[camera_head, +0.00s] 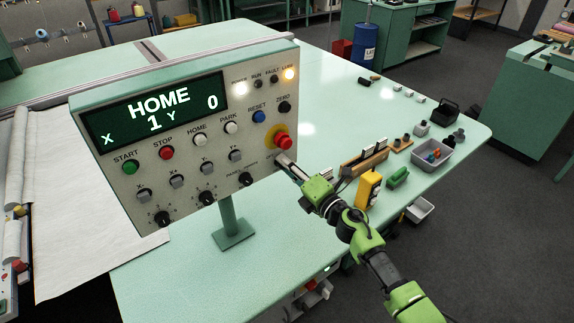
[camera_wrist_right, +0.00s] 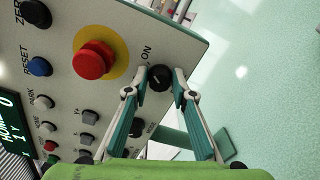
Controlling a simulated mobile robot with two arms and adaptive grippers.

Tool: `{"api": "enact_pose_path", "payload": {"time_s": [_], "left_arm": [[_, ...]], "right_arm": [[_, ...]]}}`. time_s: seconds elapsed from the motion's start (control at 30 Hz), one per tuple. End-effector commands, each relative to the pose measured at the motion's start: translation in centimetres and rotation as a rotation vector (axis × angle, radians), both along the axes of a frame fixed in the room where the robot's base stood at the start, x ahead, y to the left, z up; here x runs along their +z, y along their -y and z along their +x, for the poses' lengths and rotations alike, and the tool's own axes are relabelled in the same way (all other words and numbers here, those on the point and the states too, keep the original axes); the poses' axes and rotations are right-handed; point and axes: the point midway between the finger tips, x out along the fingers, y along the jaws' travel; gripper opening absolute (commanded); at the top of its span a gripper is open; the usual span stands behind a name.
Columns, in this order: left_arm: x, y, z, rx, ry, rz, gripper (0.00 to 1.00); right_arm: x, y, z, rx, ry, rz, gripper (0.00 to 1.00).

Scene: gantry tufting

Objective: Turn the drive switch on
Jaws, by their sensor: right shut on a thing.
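The control panel (camera_head: 120,183) stands on a post on the pale green table, its display reading HOME, X 1, Y 0. In the right wrist view a black rotary knob (camera_wrist_right: 159,76), the drive switch, sits at the panel's corner beside the label ON. My right gripper (camera_wrist_right: 158,90) has its two fingers on either side of this knob and is shut on it. In the head view my right gripper (camera_head: 283,159) is at the panel's lower right corner and hides the knob. The knob's exact setting is hard to read. My left gripper is out of view.
A red emergency button (camera_head: 283,141) on a yellow disc is close to my right gripper. A wooden holder (camera_head: 364,162), a yellow device (camera_head: 368,189), a green block (camera_head: 398,177) and a grey bin (camera_head: 433,155) lie on the table to the right. White cloth covers the left side.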

Motion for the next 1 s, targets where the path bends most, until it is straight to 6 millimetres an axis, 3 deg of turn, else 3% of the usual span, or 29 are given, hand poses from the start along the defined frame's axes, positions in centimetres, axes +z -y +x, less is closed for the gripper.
{"api": "enact_pose_path", "payload": {"time_s": [0.43, 0.47, 0.5, 1.0], "left_arm": [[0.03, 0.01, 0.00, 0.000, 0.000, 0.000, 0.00], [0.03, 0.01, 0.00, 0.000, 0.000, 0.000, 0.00], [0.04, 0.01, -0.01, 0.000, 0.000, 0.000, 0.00], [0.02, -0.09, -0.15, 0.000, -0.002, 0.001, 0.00]], "right_arm": [[-0.03, 0.03, 0.01, 0.000, -0.007, 0.008, 0.02], [-0.03, 0.02, 0.01, 0.000, -0.006, 0.009, 0.29], [-0.03, 0.02, 0.01, 0.000, -0.006, 0.009, 0.39], [-0.12, 0.66, -0.72, -0.001, -0.005, 0.004, 0.40]]}}
